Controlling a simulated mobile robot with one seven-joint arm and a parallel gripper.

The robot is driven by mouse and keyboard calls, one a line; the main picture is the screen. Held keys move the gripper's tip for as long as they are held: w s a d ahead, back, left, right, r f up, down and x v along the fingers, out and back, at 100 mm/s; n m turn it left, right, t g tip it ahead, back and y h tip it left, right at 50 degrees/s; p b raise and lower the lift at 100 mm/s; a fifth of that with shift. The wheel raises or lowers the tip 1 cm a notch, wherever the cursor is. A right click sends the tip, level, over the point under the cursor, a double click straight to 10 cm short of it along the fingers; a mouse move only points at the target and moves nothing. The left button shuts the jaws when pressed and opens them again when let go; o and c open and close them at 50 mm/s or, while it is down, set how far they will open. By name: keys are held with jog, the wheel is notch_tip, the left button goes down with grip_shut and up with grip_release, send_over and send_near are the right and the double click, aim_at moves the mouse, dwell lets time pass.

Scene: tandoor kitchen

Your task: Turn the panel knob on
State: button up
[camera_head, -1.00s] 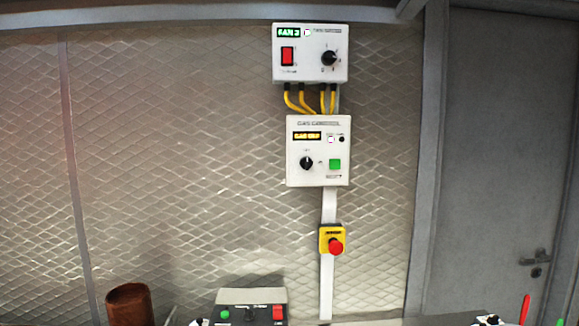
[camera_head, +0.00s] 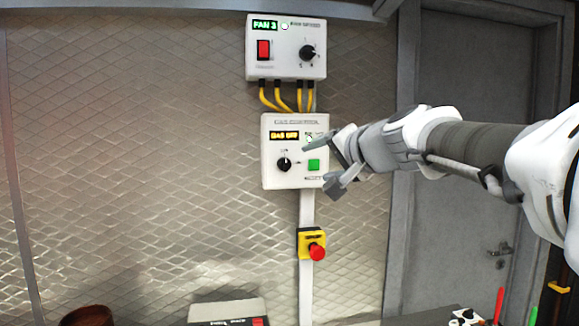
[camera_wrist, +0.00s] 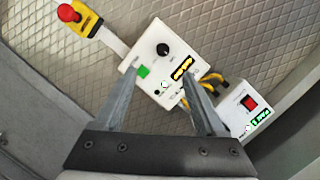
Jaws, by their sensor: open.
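The white gas control panel (camera_head: 268,148) is mounted on the wall, with a black knob (camera_head: 284,164) at lower left, a green button (camera_head: 313,165), and a lit display (camera_head: 284,135) that appears to read GAS OFF. The knob (camera_wrist: 163,49) also shows in the wrist view, just beyond my fingertips. My gripper (camera_head: 317,170) is open and empty, reaching in from the right near the panel's right side. It is apart from the knob. In the wrist view my fingers (camera_wrist: 159,74) are spread either side of the panel's middle.
Above is a fan panel (camera_head: 284,70) with a red switch (camera_head: 264,49) and its own black knob (camera_head: 307,53). Yellow cables (camera_head: 270,100) join the panels. Below is a yellow box with a red emergency button (camera_head: 317,252). The wall to the left is clear.

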jog(key=w, duration=0.1)
jog(key=p, duration=0.4)
send_near(287, 164)
jog(key=x, duration=0.9)
jog(key=shift+w+a, duration=0.1)
jog(key=shift+c, duration=0.3)
